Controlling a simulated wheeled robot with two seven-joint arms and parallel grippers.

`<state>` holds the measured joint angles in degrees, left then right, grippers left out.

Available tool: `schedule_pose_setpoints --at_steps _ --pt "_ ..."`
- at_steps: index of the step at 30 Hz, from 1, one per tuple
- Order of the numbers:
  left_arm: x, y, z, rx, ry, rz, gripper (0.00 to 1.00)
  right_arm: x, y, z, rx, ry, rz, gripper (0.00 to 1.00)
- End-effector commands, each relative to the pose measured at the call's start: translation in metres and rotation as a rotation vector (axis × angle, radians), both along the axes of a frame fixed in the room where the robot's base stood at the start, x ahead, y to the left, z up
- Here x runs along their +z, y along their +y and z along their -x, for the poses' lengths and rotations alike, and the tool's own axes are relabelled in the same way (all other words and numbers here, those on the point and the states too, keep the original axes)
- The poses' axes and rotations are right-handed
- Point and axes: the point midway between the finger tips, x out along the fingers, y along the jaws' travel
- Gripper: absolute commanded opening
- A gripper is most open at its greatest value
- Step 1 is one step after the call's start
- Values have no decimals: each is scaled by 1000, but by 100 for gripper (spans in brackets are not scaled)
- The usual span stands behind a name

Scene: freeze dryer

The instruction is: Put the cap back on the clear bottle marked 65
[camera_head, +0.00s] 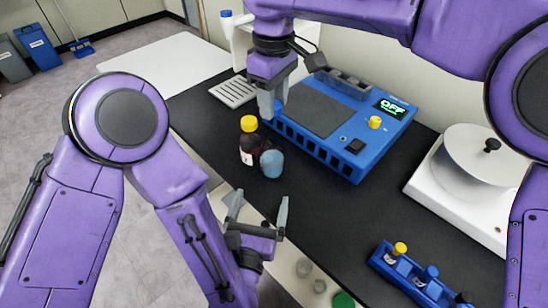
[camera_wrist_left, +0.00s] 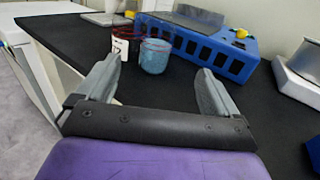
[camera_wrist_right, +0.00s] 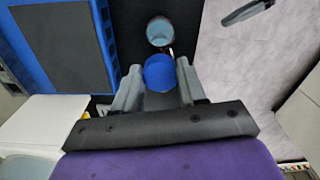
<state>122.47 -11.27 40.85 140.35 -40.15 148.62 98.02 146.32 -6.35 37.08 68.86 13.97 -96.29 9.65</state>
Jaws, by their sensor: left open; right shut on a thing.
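A blue cap (camera_wrist_right: 159,73) is between the fingertips of my right gripper (camera_wrist_right: 157,84), which is shut on it. My left gripper (camera_head: 260,208) is open and empty, in front of the bottle.
A brown bottle (camera_head: 247,158) with a yellow cap stands close beside the clear one. Behind them is a blue machine (camera_head: 325,155) with an "OFF" display. A white device (camera_head: 455,210) and a blue rack (camera_head: 405,280) stand to the right. The bench (camera_head: 330,215) is clear between.

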Motion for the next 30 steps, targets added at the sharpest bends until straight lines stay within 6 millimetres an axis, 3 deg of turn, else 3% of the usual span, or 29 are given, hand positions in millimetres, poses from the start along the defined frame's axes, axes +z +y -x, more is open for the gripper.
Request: schedule_pose_setpoints --at_steps 5,8,21,30 --pt "0 0 -5 3 0 -2 94 0 0 0 -1 1 1 9" --pt "0 -2 -17 5 0 -2 94 -1 -1 0 -2 1 1 9" --pt "0 -20 -98 0 -1 -6 94 -1 -3 0 -7 1 1 9" --pt "-1 -24 -118 -2 1 -6 94 -1 -3 0 -7 1 1 9"
